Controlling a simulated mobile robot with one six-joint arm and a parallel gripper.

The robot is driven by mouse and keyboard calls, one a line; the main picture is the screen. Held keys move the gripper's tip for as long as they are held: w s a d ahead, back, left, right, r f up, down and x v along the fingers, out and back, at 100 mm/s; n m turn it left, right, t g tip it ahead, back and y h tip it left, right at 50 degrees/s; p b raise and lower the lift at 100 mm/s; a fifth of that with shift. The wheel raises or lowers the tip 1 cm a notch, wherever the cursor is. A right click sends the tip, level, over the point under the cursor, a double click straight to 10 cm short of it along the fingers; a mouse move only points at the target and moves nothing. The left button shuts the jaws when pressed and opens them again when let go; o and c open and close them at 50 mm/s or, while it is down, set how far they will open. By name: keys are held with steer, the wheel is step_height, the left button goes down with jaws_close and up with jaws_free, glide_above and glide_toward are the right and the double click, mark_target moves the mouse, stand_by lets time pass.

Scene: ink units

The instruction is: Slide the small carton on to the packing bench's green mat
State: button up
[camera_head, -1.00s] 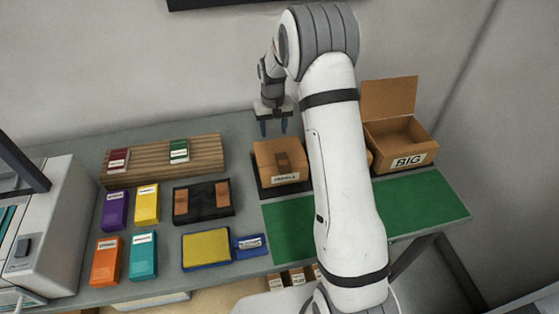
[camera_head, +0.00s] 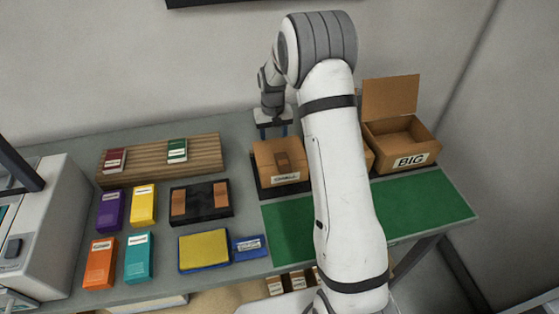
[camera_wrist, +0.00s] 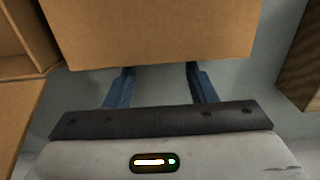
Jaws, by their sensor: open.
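The small carton (camera_head: 278,158) is a brown box with a white label on its front, standing on a dark pad (camera_head: 266,191) behind the green mat (camera_head: 423,203). My gripper (camera_head: 273,131) is directly behind the carton, pointing down, with its fingertips partly hidden by it. In the wrist view the carton (camera_wrist: 150,30) fills the top middle, and the two blue fingers of my gripper (camera_wrist: 157,75) reach to its edge. The fingers are apart with nothing between them. I cannot tell whether they touch the carton. My arm hides the middle of the mat.
An open carton marked BIG (camera_head: 397,144) stands at the right behind the mat. Another brown box is mostly hidden by my arm. To the left are a wooden rack (camera_head: 208,153), a black tray (camera_head: 202,213), a yellow pad (camera_head: 204,249) and several coloured cartridges. The mat's visible parts are clear.

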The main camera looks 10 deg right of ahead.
mark_target(282, 158)
steer(key=shift+s+b, duration=1.3)
steer(key=shift+s, duration=4.3)
steer(key=shift+s+b, duration=0.7)
steer(key=shift+s, duration=4.9)
steer(key=shift+w, duration=0.6)
steer(key=shift+r, duration=0.2)
step_height(282, 158, up, 7)
steer(key=p, duration=0.5)
steer(key=shift+f, duration=0.15)
